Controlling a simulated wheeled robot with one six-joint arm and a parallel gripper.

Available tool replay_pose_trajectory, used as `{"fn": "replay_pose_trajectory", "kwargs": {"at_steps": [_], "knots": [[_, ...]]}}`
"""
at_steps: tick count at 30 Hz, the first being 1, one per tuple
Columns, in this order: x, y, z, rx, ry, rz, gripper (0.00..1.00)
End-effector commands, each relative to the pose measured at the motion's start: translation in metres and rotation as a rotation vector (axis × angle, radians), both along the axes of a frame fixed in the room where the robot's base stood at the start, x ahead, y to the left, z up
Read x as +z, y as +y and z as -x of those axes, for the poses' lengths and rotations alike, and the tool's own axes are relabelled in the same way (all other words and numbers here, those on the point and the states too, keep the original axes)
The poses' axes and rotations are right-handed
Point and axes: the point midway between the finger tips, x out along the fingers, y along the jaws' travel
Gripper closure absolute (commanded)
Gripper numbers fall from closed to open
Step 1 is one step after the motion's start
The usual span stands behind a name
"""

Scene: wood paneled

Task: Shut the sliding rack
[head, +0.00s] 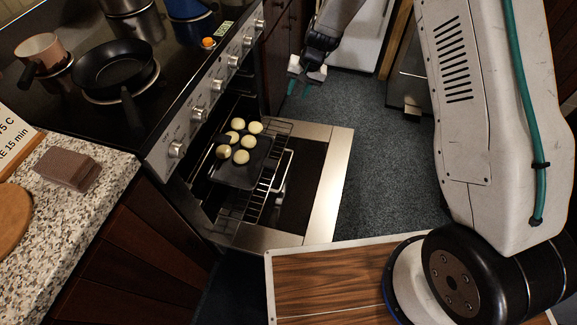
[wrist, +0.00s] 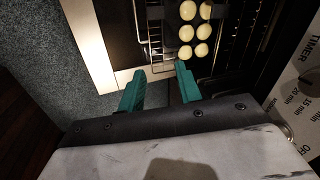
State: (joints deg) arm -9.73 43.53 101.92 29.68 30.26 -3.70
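The sliding wire rack (head: 262,190) sticks out of the oven over its lowered door (head: 337,165). A dark baking tray (head: 240,177) with several round pale dough pieces lies on it. My gripper (head: 301,80) is beyond the far side of the rack, above the door's far end, apart from the rack and empty. In the wrist view my gripper (wrist: 158,70) shows its two teal fingers spread apart. The rack's wires (wrist: 153,45) and the tray (wrist: 187,52) lie past the fingertips there. The rack's rear part is hidden inside the oven.
The control panel with knobs (head: 200,113) overhangs the oven opening. A frying pan (head: 112,66) and pots stand on the stovetop. A granite counter (head: 85,215) is at the left, with a brown block (head: 68,168). The grey floor (head: 385,150) beyond the door is clear.

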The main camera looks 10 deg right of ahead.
Motion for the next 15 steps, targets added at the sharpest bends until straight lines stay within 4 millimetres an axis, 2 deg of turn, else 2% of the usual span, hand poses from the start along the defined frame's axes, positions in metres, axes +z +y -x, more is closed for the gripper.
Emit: {"fn": "replay_pose_trajectory", "kwargs": {"at_steps": [1, 5, 6, 9, 12, 15], "knots": [[-0.038, 0.006, -0.004, -0.014, 0.015, 0.003, 0.66], [-0.124, 0.016, -0.011, -0.061, 0.029, 0.015, 0.66], [-0.150, 0.018, -0.010, -0.075, 0.032, 0.020, 0.66], [-0.212, 0.022, -0.005, -0.109, 0.042, 0.036, 0.66], [-0.264, 0.023, 0.006, -0.136, 0.049, 0.053, 0.66], [-0.300, 0.022, 0.015, -0.156, 0.051, 0.066, 0.66]]}}
